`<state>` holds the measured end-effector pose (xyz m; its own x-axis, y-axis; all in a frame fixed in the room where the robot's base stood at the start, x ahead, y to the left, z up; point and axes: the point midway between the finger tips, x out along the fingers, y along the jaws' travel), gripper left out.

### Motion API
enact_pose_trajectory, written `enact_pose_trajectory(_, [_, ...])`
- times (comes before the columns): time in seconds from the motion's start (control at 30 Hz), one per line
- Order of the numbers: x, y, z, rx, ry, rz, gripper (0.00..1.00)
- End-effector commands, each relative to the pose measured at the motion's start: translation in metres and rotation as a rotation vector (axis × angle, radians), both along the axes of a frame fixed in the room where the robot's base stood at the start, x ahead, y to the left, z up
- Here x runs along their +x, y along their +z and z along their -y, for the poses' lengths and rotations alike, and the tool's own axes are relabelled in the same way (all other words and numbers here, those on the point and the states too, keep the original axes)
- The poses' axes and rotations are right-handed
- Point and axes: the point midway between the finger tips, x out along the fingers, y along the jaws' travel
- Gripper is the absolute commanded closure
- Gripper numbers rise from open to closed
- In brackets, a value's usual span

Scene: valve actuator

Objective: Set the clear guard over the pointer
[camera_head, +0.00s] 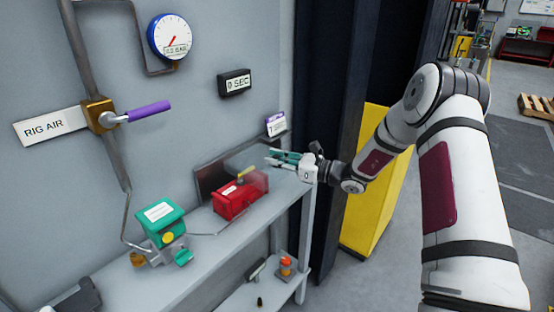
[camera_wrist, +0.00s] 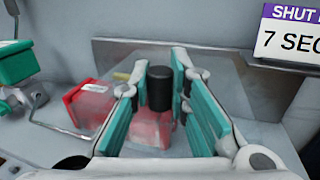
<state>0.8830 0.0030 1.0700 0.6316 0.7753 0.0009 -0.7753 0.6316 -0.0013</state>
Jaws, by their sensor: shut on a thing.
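The red actuator box (camera_head: 233,203) sits on the grey bench and also shows in the wrist view (camera_wrist: 88,104). Its yellow pointer (camera_head: 246,172) is on top; its tip shows in the wrist view (camera_wrist: 121,76). My gripper (camera_head: 275,158) is at the right of the box, its teal fingers shut on the black knob (camera_wrist: 160,86) of the clear guard (camera_wrist: 225,85). The guard's see-through pane spreads around the fingers and overlaps part of the red box in the wrist view. I cannot tell whether it touches the box or bench.
A green-topped unit (camera_head: 160,222) stands left on the bench (camera_head: 180,285). A dark grey plate (camera_head: 212,176) stands behind the red box. A purple-handled valve (camera_head: 148,112), a gauge (camera_head: 170,37) and a timer (camera_head: 235,83) are on the wall. A purple-topped card (camera_head: 276,124) is at the back right.

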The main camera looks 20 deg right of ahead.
Motion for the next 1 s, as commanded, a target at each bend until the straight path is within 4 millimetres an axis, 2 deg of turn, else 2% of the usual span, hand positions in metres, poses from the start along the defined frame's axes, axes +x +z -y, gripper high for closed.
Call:
enact_pose_trajectory(0.2, [-0.033, 0.003, -0.042, 0.005, 0.006, -0.006, 1.00])
enact_pose_trajectory(0.4, [-0.051, 0.001, -0.068, 0.002, 0.004, -0.005, 1.00])
enact_pose_trajectory(0.77, [-0.054, -0.001, -0.075, 0.002, 0.008, -0.004, 1.00])
enact_pose_trajectory(0.8, [-0.055, -0.001, -0.075, 0.002, 0.009, -0.004, 0.81])
enact_pose_trajectory(0.87, [-0.055, -0.001, -0.076, 0.002, 0.009, -0.004, 0.68])
enact_pose_trajectory(0.9, [-0.055, -0.001, -0.076, 0.002, 0.009, -0.004, 0.62])
enact_pose_trajectory(1.0, [-0.054, 0.000, -0.075, 0.001, 0.007, -0.003, 0.62])
